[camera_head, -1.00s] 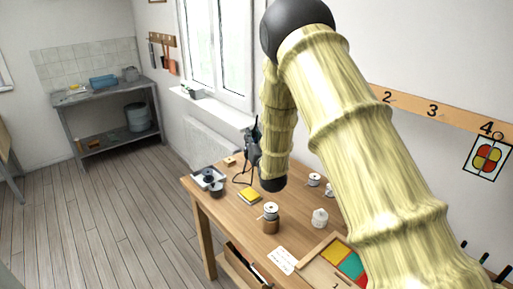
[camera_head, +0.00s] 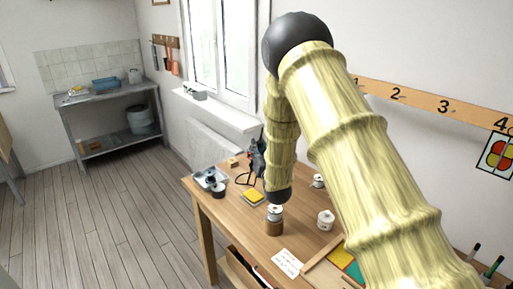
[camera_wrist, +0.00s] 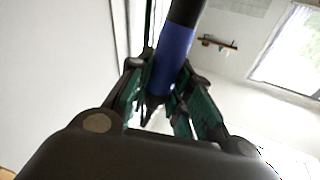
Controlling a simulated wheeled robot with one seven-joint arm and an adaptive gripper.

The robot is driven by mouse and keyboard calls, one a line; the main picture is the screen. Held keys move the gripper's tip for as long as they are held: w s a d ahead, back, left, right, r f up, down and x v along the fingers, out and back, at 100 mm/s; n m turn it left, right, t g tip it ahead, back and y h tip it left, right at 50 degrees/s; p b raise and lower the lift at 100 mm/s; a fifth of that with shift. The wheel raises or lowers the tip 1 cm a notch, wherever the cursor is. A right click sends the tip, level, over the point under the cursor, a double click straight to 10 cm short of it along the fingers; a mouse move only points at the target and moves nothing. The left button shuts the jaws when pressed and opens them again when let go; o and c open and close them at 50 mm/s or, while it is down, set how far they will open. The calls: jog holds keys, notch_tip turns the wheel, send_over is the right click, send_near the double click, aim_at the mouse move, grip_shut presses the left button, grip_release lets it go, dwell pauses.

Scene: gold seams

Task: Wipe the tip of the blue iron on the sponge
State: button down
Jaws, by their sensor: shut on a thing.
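My gripper (camera_wrist: 165,105) is shut on the blue iron (camera_wrist: 174,52), whose blue handle stands up between the green-lined fingers in the wrist view. In the head view my gripper (camera_head: 257,160) is small and partly behind my arm, above the back of the wooden table. The iron's tip is not clearly visible. The sponge (camera_head: 253,196) is a yellow block in a dark holder on the table, below and slightly left of my gripper. My gripper is apart from it.
A grey station with a dark round part (camera_head: 211,180) stands at the table's left corner. A spool on a brown stand (camera_head: 274,220), a white pot (camera_head: 326,220) and a white card (camera_head: 287,262) are to the right. The window sill (camera_head: 215,110) is behind.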

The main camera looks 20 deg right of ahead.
jog(key=shift+f, duration=0.15)
dwell(0.4)
jog(key=shift+f+b, duration=1.4)
jog(key=shift+f, duration=0.1)
jog(key=shift+f+b, duration=0.7)
jog(key=shift+b, duration=0.2)
dwell(2.3)
jog(key=shift+s, duration=0.15)
